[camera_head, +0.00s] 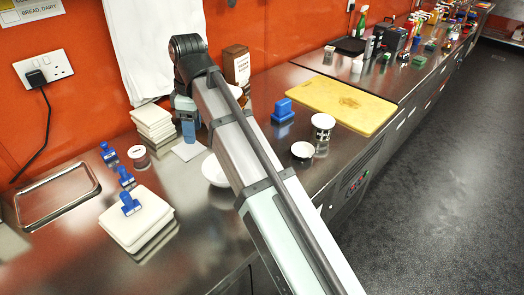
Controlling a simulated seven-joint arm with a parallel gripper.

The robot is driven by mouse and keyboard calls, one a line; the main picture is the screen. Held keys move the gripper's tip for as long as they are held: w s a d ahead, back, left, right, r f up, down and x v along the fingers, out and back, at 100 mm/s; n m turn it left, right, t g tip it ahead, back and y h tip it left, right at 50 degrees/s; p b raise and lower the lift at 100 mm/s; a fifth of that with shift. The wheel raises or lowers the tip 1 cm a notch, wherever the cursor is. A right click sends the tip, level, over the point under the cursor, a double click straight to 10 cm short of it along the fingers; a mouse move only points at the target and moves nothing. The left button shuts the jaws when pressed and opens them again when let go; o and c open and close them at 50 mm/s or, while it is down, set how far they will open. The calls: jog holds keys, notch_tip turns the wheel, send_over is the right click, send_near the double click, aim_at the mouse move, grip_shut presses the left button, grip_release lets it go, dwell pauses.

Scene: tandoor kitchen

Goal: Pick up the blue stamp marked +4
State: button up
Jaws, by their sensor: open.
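Several blue stamps stand on the steel counter at the left. One stamp (109,154) is at the back, one (126,178) is nearer, and one (130,204) rests on a stack of pale square sheets (150,222). No +4 mark is readable on any of them. My gripper (188,121) points down near the wall, to the right of these stamps and apart from them. It is open. A blue item (189,133) shows just below it; I cannot tell what it is or whether the gripper touches it.
A stack of pale blocks (153,123) and a small tub (139,156) are left of my gripper. A white bowl (214,172) is partly behind my arm. A metal tray (58,196) lies far left. A blue block (283,110), cups (322,127) and a yellow board (341,103) are right.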

jog(key=w+d+f+m, duration=0.1)
jog(key=w+d+f, duration=0.1)
jog(key=w+d, duration=0.55)
jog(key=w+d+f+m, duration=0.15)
jog(key=w+d, duration=0.25)
jog(key=d, duration=0.6)
jog(key=f+n, duration=0.2)
jog(key=f, duration=0.1)
jog(key=w+f+n, duration=0.1)
jog(key=f+n, duration=0.1)
jog(key=f+n+h, duration=0.1)
jog(key=f+n, duration=0.1)
jog(key=f, duration=0.1)
jog(key=shift+w+d+f, duration=0.15)
jog(key=shift+d+f, duration=0.15)
jog(key=shift+d, duration=0.1)
jog(key=shift+w+a+f, duration=0.1)
jog(key=shift+f, duration=1.3)
jog(key=shift+w+a+f, duration=0.1)
jog(key=shift+f, duration=1.25)
jog(key=shift+c, duration=0.5)
grip_shut()
